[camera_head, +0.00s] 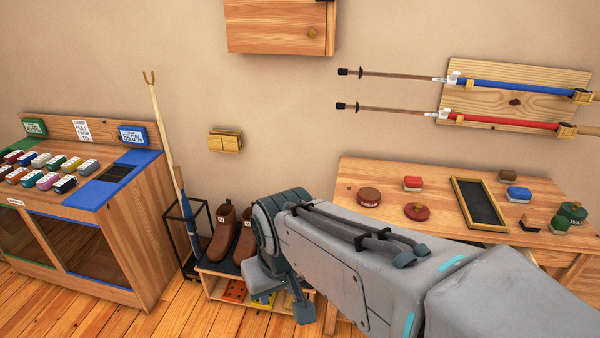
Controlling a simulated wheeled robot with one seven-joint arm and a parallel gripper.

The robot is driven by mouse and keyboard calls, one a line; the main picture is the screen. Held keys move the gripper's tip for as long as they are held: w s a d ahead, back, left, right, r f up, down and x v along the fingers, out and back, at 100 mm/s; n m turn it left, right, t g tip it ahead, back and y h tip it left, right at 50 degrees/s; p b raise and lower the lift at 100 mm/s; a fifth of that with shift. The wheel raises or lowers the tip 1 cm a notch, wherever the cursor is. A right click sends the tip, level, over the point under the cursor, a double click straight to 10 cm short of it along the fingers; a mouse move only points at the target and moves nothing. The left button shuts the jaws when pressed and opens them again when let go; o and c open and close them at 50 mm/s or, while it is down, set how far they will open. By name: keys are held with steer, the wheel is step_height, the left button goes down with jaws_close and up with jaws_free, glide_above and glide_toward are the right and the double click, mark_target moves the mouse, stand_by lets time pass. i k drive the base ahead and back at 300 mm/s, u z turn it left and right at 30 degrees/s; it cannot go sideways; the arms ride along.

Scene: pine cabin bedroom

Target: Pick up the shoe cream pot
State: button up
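Two round pots stand on the wooden table at right: a brown lidded one (369,197) with small pale lettering, and a dark green one (573,211) with a pale label. The lettering is too small to read, so I cannot tell which is the shoe cream pot. A low red round piece with a knob (417,211) lies between them. My gripper (300,306) hangs at the end of my arm, left of the table and in front of the shoe rack, apart from both pots. My arm partly hides it, and its opening cannot be made out.
The table (352,172) also holds a black tray (481,204), red (413,184) and blue (519,194) blocks, and small brushes. My arm covers its front. Brown boots (222,236) stand on a low rack. Poles (515,86) hang above the table. A cabinet (140,240) stands left.

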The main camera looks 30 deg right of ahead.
mark_target(366, 196)
steer(key=z, duration=0.1)
steer(key=i, duration=0.75)
steer(key=z, duration=1.05)
steer(key=i, duration=0.65)
steer(key=z, duration=0.75)
